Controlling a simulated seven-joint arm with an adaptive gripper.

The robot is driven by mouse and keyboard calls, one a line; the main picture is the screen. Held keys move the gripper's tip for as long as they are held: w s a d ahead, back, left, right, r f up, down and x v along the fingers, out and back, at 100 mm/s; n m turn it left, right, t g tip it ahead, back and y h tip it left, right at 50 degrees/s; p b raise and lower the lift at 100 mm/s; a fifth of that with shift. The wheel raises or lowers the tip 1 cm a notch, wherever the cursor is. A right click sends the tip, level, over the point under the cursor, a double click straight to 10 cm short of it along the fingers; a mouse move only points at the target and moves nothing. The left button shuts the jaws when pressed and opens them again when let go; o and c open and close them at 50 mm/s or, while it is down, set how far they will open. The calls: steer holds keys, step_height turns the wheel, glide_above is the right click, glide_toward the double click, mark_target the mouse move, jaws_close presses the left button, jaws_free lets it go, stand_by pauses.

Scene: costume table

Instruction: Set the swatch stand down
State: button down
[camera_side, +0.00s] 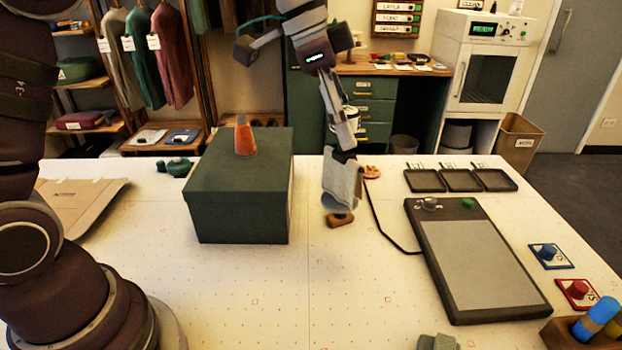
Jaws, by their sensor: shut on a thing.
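The swatch stand (343,185) is a grey cloth-like piece above a small brown wooden base (340,220). It is right of the dark green box, near the middle of the table. My gripper (341,150) points down from above and is shut on the top of the stand. The stand looks roughly upright, with a slight lean. The base is at or just above the white tabletop (310,290); I cannot tell whether it touches.
A dark cord runs right of the stand to a flat grey tablet (475,255). Three small trays (461,180) lie behind it. The front middle of the table is mostly clear.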

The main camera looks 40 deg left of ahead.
steer(key=s+a+n+t+y, duration=0.1)
steer(key=s+a+n+y, duration=0.15)
steer(key=a+n, duration=0.7)
steer(key=s+a+n+y, duration=0.1)
steer(key=a+n+y, duration=0.3)
steer(key=a+n, duration=0.5)
steer(key=s+a+n+g+y, duration=0.1)
steer(key=s+a+n+g, duration=0.2)
steer(key=s+a+n, duration=0.35)
steer(key=s+a+n+g, duration=0.2)
steer(key=s+a+n, duration=0.1)
steer(key=s+n, duration=0.6)
step_height(320, 180, down, 15)
steer(key=shift+s+r+m, duration=0.15)
steer(key=shift+s+m, duration=0.25)
steer(key=shift+a, duration=0.1)
steer(key=c, duration=0.7)
jaws_free()
